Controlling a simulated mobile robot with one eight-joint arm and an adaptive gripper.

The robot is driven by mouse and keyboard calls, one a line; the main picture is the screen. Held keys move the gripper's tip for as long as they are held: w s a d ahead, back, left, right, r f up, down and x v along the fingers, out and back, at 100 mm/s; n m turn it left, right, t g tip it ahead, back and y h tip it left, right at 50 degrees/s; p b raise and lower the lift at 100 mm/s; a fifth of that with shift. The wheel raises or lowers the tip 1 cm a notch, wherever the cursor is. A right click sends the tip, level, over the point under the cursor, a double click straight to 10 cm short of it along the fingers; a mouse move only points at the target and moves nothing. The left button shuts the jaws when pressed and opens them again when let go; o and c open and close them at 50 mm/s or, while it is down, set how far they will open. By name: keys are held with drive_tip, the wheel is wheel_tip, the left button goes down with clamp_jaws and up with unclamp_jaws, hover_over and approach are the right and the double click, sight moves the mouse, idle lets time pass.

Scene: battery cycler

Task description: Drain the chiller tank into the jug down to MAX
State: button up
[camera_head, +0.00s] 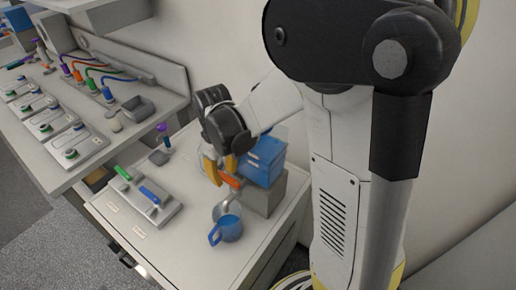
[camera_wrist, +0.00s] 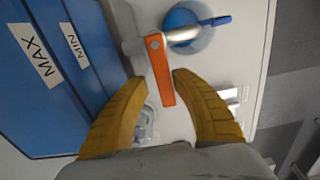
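The blue chiller tank (camera_head: 264,160) stands on a grey block; the wrist view shows its wall (camera_wrist: 88,100) with MAX and MIN labels at left. I cannot tell its liquid level. A metal tap with an orange lever (camera_wrist: 160,70) comes off the tank's side; the lever also shows in the head view (camera_head: 230,181). The blue jug (camera_head: 229,229) stands below the tap; in the wrist view the jug (camera_wrist: 181,18) sits by the spout end. My gripper (camera_wrist: 160,79) is open, its yellow fingers either side of the lever with gaps visible. It also shows in the head view (camera_head: 217,168).
The grey block (camera_head: 265,198) bears the tank. A tray with green and blue handled items (camera_head: 148,203) lies to the left on the white bench. A clear object (camera_wrist: 146,124) lies beneath my gripper.

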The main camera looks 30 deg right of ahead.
drive_tip(key=shift+r, duration=0.1)
wheel_tip(320, 180, up, 8)
drive_tip(key=p, duration=0.6)
drive_tip(key=shift+d, duration=0.15)
wheel_tip(320, 180, up, 6)
drive_tip(key=p, duration=0.6)
drive_tip(key=s+f+m+t+b, duration=0.2)
drive_tip(key=s+b, duration=0.3)
drive_tip(key=b, duration=0.3)
drive_tip(key=s+a+f+m+t+b, duration=0.1)
drive_tip(key=s+f+m+t+b, duration=0.1)
drive_tip(key=s+t+b, duration=0.3)
drive_tip(key=s+b, duration=0.1)
drive_tip(key=b, duration=0.2)
